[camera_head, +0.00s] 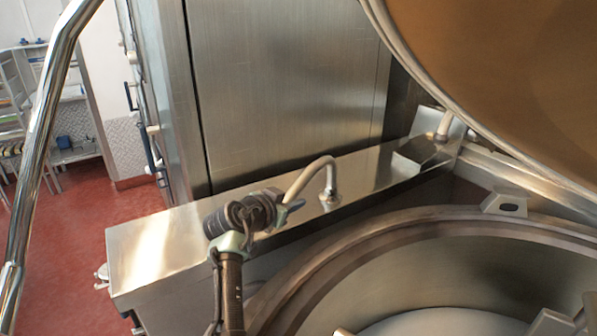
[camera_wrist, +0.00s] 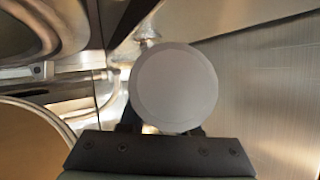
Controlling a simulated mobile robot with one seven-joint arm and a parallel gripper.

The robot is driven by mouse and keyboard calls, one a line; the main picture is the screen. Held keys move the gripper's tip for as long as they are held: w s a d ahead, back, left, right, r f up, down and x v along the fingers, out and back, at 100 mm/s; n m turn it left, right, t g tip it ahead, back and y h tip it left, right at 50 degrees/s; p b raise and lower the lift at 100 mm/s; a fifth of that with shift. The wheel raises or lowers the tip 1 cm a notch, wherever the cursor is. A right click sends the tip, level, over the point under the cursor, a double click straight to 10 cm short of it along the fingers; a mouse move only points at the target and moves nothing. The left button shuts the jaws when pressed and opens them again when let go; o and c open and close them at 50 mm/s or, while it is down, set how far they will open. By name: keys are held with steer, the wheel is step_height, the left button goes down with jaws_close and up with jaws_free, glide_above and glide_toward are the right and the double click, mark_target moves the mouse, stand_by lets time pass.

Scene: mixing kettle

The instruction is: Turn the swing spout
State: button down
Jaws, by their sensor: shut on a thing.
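The swing spout (camera_head: 312,173) is a bent grey metal pipe rising from a round base on the steel ledge beside the kettle. Its free end points left and down toward the kettle's front-left side. My gripper (camera_head: 288,207) is shut on the spout near this free end; the fingertips are partly hidden by my wrist. In the wrist view a round pale grey disc, which looks like the spout's end (camera_wrist: 175,88), fills the middle. My dark gripper fingers (camera_wrist: 160,128) sit at either side of its lower edge.
The open kettle (camera_head: 370,240) lies right of the ledge (camera_head: 165,255), with its large lid (camera_head: 510,75) raised above. A tall steel cabinet (camera_head: 280,80) stands behind the ledge. A shiny rail (camera_head: 35,150) crosses the left side. A small bracket (camera_head: 505,201) sits on the rim.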

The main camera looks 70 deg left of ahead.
stand_by(0.3)
steer(key=c, duration=0.6)
jaws_free()
steer(key=shift+b+v, duration=0.35)
steer(key=shift+v, duration=3.35)
